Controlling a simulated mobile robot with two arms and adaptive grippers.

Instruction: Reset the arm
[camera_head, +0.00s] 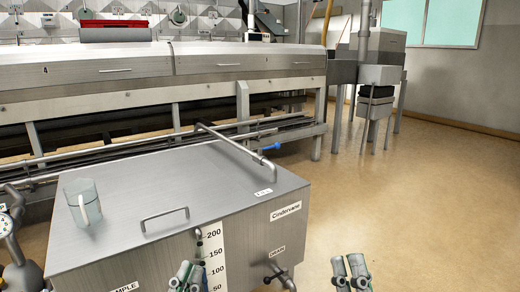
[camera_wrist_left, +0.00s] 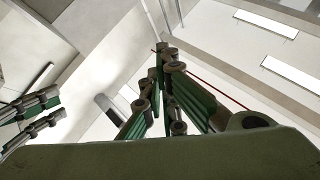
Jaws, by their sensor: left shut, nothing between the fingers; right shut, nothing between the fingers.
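My left gripper (camera_head: 187,277) shows at the bottom edge of the head view, in front of the metal tank. It is shut and empty, its fingers pointing up. The left wrist view also shows its closed fingers (camera_wrist_left: 168,88) against the ceiling. My right gripper (camera_head: 350,271) is at the bottom edge further right, over the bare floor. It is shut and empty, and apart from the tank. Most of both arms is out of the head view.
A steel tank (camera_head: 240,185) with a lid handle and level scale stands close in front. A clear mug (camera_head: 84,202) sits on its lid at the left. A drain valve (camera_head: 278,275) juts from its front. A long dryer hood (camera_head: 250,65) runs behind. The floor (camera_head: 430,190) at right is clear.

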